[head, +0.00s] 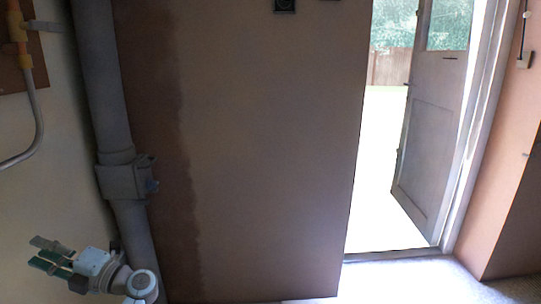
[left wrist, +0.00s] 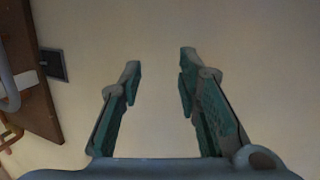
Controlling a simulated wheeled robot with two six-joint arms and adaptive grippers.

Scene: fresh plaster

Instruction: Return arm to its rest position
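My left gripper (head: 48,257) shows at the lower left of the head view, with green-padded fingers pointing left toward the pale wall. In the left wrist view my left gripper (left wrist: 158,88) has its two fingers spread apart, with nothing between them. It is open and empty, in front of a plain pale wall surface. Part of my left arm shows beside it at the bottom of the head view. My right gripper is not in either view.
A grey vertical pipe (head: 101,85) with a boxy joint stands close to my left arm. A brown plaster wall (head: 260,150) fills the middle. An open door (head: 431,130) is at the right. A brown board (left wrist: 32,75) with pipework is at the left in the wrist view.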

